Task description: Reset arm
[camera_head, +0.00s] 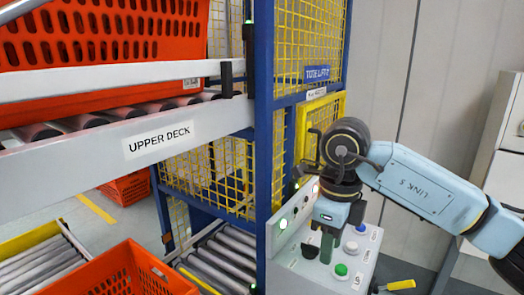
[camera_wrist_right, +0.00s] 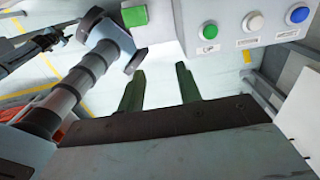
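My right arm (camera_head: 425,190) comes in from the right in the head view. Its gripper (camera_head: 327,245) points down in front of a grey button panel (camera_head: 330,280). In the right wrist view the two green fingers of the right gripper (camera_wrist_right: 160,88) stand apart with nothing between them. The panel (camera_wrist_right: 225,12) shows beyond them at the top, apart from the fingers. My left gripper is not seen in the head view.
The panel has a green button (camera_head: 341,269) and a blue button (camera_head: 351,246). An orange tote (camera_head: 110,40) sits on the roller deck marked UPPER DECK (camera_head: 120,140). A blue post (camera_head: 264,130) and yellow mesh (camera_head: 310,40) stand left of my arm. Another orange tote (camera_head: 125,275) is lower left.

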